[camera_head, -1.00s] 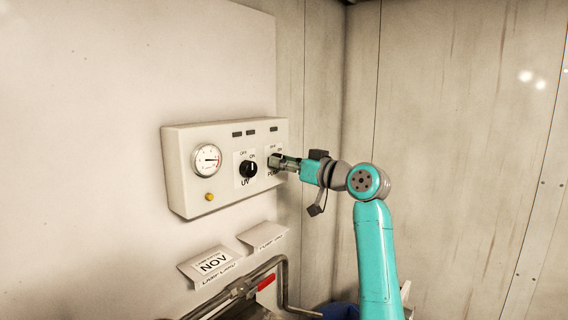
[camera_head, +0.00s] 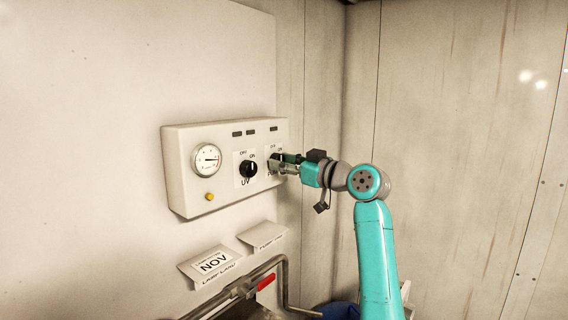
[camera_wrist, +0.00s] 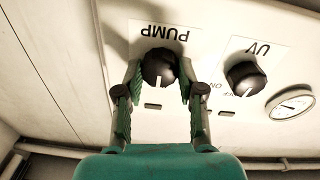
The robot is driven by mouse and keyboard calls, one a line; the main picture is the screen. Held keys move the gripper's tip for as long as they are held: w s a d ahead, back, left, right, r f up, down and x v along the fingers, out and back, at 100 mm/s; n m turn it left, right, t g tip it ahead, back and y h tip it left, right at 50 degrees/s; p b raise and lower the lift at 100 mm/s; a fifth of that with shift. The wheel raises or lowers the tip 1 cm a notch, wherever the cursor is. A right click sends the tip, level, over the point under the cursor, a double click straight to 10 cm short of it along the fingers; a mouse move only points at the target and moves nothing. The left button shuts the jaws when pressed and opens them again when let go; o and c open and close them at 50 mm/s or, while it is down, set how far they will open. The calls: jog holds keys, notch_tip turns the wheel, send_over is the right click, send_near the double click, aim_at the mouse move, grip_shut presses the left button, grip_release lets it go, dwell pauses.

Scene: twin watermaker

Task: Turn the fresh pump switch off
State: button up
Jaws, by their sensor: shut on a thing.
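The control panel (camera_head: 222,190) is a pale box on the wall. Its black pump knob (camera_wrist: 158,66) sits under the upside-down PUMP label (camera_wrist: 164,32) in the wrist view. My gripper (camera_wrist: 160,74) has one green finger on each side of this knob and is shut on it. The knob's white mark points toward the bottom of the wrist view; its ON and OFF words are not readable there. In the head view my gripper (camera_head: 280,161) covers much of the pump knob at the panel's right end.
The black UV knob (camera_head: 248,169) is close beside the pump knob, left of it in the head view. A round gauge (camera_head: 207,158) and a yellow button (camera_head: 210,197) are farther left. Two label holders (camera_head: 210,266) and pipes with a red handle (camera_head: 266,282) are below.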

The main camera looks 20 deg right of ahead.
aim_at(274, 120)
jog(key=o, duration=1.1)
jog(key=shift+o, duration=0.2)
jog(key=shift+r, duration=0.1)
notch_tip(274, 120, up, 10)
jog(key=shift+f, duration=0.1)
